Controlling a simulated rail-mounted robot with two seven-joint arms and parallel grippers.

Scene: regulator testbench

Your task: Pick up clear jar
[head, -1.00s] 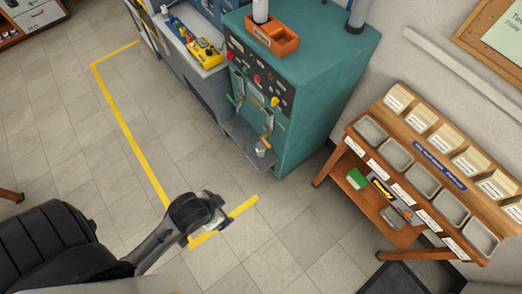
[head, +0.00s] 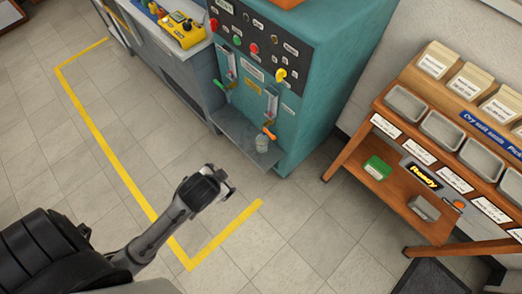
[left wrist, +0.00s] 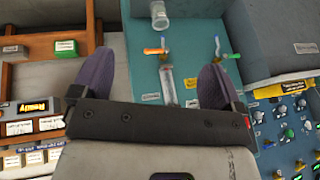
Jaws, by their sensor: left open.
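The clear jar (head: 262,143) stands on the grey ledge at the foot of the teal test bench (head: 330,95), below an orange-handled tap (head: 269,132). In the left wrist view the jar (left wrist: 159,14) is at the top edge, partly cut off, and looks empty. My left gripper (head: 228,186) is open and empty, in front of the ledge and apart from the jar. In the left wrist view its two dark fingers (left wrist: 155,75) are spread wide with nothing between them. My right gripper is not in view.
A wooden rack (head: 382,92) with grey trays stands to the right, with a green box (head: 377,168) on its lower shelf. A grey counter (head: 187,52) with a yellow control box (head: 181,30) adjoins the bench at left. Yellow floor tape (head: 110,140) marks open tiled floor.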

